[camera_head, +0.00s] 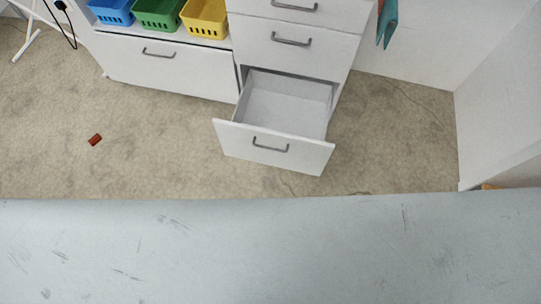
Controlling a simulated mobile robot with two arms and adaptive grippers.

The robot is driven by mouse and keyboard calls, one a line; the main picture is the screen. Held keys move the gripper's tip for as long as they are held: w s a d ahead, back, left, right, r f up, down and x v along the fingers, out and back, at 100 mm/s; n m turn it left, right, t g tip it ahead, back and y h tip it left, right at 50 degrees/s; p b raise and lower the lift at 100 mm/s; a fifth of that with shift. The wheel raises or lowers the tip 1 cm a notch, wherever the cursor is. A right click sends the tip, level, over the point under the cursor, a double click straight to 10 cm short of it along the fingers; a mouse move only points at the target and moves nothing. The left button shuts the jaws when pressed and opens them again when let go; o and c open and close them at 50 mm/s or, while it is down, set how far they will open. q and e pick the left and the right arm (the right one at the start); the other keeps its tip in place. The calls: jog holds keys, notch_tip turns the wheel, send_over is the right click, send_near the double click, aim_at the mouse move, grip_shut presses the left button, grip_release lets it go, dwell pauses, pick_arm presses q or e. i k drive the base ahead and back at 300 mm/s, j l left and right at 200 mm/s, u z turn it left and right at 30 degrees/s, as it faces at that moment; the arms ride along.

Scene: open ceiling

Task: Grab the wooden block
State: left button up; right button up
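A small red block (95,140) lies on the floor at the left, in front of the white cabinet. It is the only loose block I see, and I cannot tell from its look whether it is wood. Nothing touches it except the floor. Neither of my grippers is in this view.
A white drawer unit (301,42) has its bottom drawer (280,150) pulled out and empty. Blue (112,12), green (158,14) and yellow (205,18) baskets stand on the low white cabinet (165,66). The floor around the block is clear. A scuffed pale surface hides the near floor.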

aim_at(94, 140)
jog(key=u, duration=1.75)
jog(key=i+u, duration=0.15)
jog(key=i, duration=0.35)
jog(key=i+j+u, duration=0.15)
jog(key=i, duration=0.35)
jog(key=i+l+u, duration=0.1)
jog(key=i, duration=0.4)
jog(key=i+l+u, duration=0.15)
jog(key=i, duration=0.3)
jog(key=i+l+u, duration=0.15)
jog(key=i, duration=0.35)
jog(key=i+l+u, duration=0.15)
jog(key=i, duration=0.35)
jog(key=i+z, duration=0.1)
jog(key=i, duration=0.45)
jog(key=i+j, duration=0.2)
jog(key=i, duration=0.3)
jog(key=i+l+z, duration=0.2)
jog(key=z, duration=0.2)
jog(key=i+z, duration=0.7)
jog(key=z, duration=0.15)
jog(key=i+j+z, duration=0.1)
jog(key=i+z, duration=0.45)
jog(key=z, duration=0.3)
jog(key=i+z, duration=0.2)
jog(key=z, duration=0.25)
jog(key=i+j+z, duration=0.1)
jog(key=z, duration=0.35)
jog(key=i+j+z, duration=0.15)
jog(key=z, duration=0.35)
